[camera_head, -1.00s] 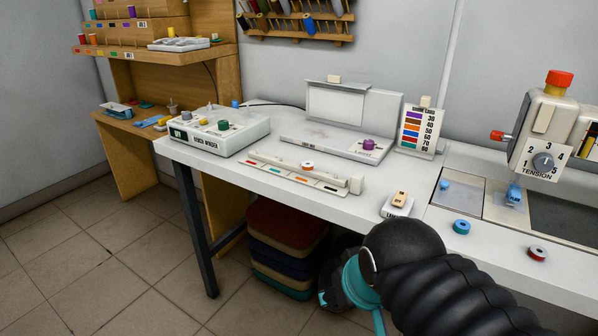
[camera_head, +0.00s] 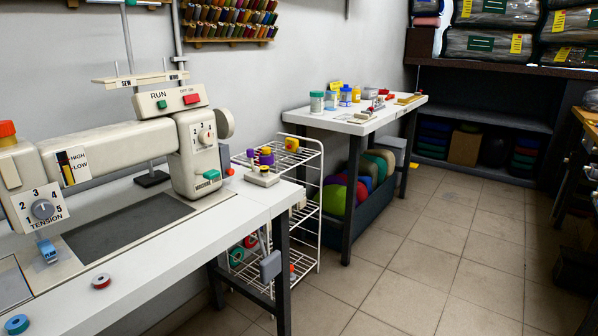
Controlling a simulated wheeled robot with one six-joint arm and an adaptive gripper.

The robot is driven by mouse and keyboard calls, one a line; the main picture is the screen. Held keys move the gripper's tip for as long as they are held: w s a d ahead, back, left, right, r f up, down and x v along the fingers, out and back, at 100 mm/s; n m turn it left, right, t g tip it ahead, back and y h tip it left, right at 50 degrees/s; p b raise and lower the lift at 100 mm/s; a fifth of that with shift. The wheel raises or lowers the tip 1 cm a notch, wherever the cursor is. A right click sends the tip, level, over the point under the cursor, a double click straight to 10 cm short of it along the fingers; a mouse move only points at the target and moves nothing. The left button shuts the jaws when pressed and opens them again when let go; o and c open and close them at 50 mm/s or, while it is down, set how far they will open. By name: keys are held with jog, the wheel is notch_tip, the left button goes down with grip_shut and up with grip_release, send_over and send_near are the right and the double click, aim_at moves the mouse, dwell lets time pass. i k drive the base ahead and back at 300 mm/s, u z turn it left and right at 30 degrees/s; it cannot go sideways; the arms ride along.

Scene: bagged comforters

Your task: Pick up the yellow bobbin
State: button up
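No yellow bobbin can be made out for certain. A small yellow thing with red on it (camera_head: 291,144) sits on the top shelf of the white wire cart (camera_head: 318,190); it is too small to tell whether it is a bobbin. A red bobbin (camera_head: 101,281) and a blue bobbin (camera_head: 17,324) lie flat on the white sewing table (camera_head: 165,262), near its front edge. My gripper and arm are out of view.
A cream sewing machine (camera_head: 195,150) stands on the table. Purple spools (camera_head: 266,157) stand at the cart's near side. A second white table (camera_head: 350,122) holds several jars. Bagged comforters (camera_head: 490,45) fill the back shelf. The tiled floor (camera_head: 420,245) at right is open.

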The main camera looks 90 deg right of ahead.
aim_at(263, 169)
jog(key=z, duration=4.05)
jog(key=i, duration=0.8)
jog(key=u, duration=2.25)
